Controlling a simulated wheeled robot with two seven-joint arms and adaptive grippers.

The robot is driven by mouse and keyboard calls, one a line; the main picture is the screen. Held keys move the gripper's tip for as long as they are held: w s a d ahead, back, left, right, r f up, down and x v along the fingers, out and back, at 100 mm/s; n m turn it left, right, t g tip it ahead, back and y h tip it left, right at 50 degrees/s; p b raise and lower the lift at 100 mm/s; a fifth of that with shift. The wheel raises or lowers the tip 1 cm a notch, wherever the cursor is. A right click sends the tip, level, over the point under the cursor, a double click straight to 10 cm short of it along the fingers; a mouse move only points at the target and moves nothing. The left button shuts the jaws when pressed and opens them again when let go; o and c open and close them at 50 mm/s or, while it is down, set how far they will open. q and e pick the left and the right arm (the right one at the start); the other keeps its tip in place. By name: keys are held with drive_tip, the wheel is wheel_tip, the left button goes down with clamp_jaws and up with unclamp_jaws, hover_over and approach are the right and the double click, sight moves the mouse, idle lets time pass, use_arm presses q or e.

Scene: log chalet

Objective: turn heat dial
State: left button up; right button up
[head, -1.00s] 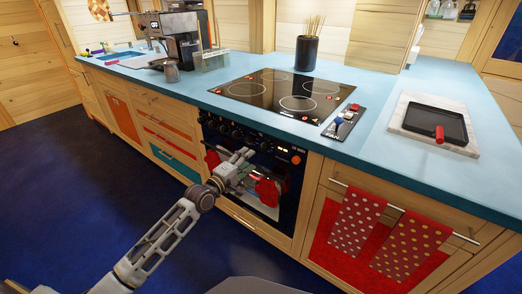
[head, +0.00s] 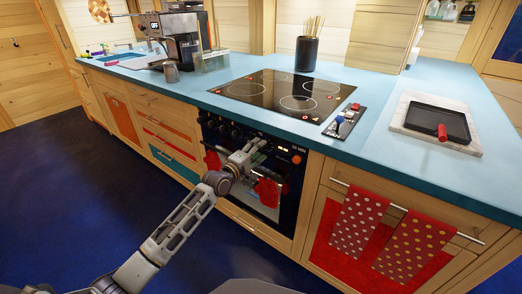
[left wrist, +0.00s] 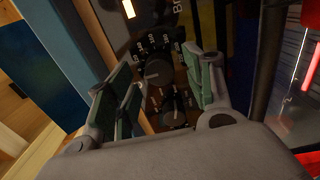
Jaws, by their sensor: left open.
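The oven (head: 285,180) is set in the front of the wooden kitchen island. Its black control panel has a row of dark dials (head: 222,129) along the top and an orange-red round spot at the right. My left gripper (head: 262,148) is open at the panel's right part, partly covering the oven door. In the left wrist view a round dial with printed marks (left wrist: 158,73) shows between the open fingers (left wrist: 165,60). A second dial (left wrist: 174,111) shows nearer the palm. I cannot tell whether the fingers touch a dial. My right gripper is not in view.
Red cloths (head: 268,190) are at the oven door. A black cooktop (head: 285,90) lies in the blue counter above. Dotted red towels (head: 357,222) hang from a bar at the right. The blue floor before the island is clear.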

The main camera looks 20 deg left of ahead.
use_arm(q)
drive_tip(key=shift+x, duration=0.95)
drive_tip(key=c, duration=1)
